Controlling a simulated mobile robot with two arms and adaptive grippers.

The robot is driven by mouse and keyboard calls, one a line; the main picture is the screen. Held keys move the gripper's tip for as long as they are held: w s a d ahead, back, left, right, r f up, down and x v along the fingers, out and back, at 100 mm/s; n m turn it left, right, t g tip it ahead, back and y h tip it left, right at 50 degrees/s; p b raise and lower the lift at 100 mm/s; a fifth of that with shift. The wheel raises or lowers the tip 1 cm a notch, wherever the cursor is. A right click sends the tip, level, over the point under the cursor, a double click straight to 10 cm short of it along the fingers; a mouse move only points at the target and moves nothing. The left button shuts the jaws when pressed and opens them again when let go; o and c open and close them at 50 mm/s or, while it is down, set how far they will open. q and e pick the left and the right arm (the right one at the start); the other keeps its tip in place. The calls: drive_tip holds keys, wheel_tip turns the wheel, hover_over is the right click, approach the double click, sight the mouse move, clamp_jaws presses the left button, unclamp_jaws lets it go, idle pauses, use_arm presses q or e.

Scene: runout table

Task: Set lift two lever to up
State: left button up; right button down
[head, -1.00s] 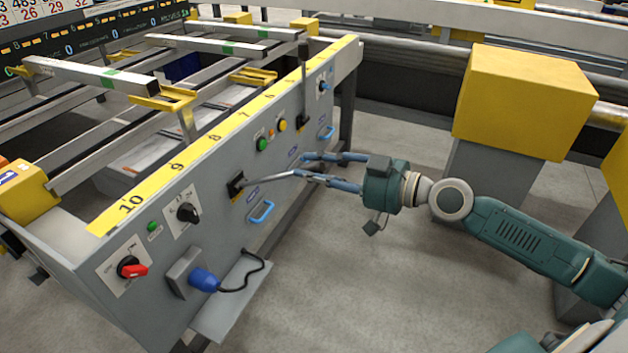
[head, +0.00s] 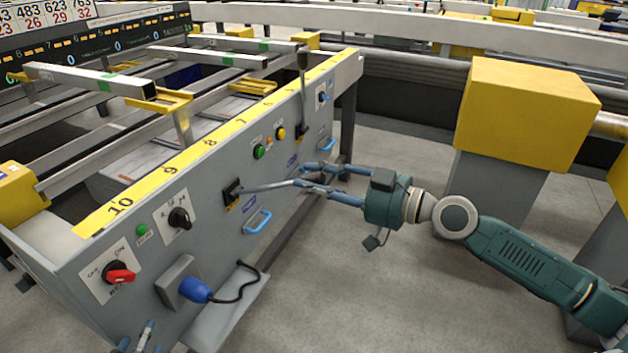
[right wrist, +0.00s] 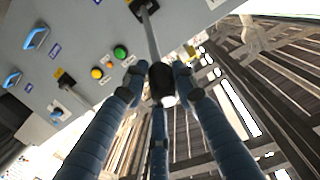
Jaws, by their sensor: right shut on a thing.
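A grey metal lever (head: 266,186) sticks out nearly level from a black slot in the grey control panel (head: 212,236). My right gripper (head: 312,180) is shut on the lever's outer end, in front of the panel. In the right wrist view the lever's rod (right wrist: 152,40) runs from its slot to a black knob (right wrist: 161,84) between the fingers of my right gripper (right wrist: 158,82). A second lever (head: 304,88) with a dark knob stands upright at the panel's far end. Label text is too small to read. Only fingertips of my left gripper (head: 137,340) show at the bottom left.
Blue handles (head: 257,222) stick out below the levers. A blue plug (head: 195,290) with a black cable, a red rotary switch (head: 120,276) and a black one (head: 180,218) are nearer. A yellow-topped block (head: 525,115) stands beyond my right arm. The floor between is clear.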

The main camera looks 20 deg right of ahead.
drive_tip(key=shift+s+a, duration=0.1)
drive_tip(key=c, duration=1.5)
unclamp_jaws()
drive_tip(key=shift+s, duration=0.1)
drive_tip(key=shift+o, duration=0.2)
drive_tip(key=shift+s, duration=0.1)
drive_tip(key=shift+s+d, duration=0.35)
drive_tip(key=shift+d, duration=0.05)
drive_tip(key=v, duration=1.1)
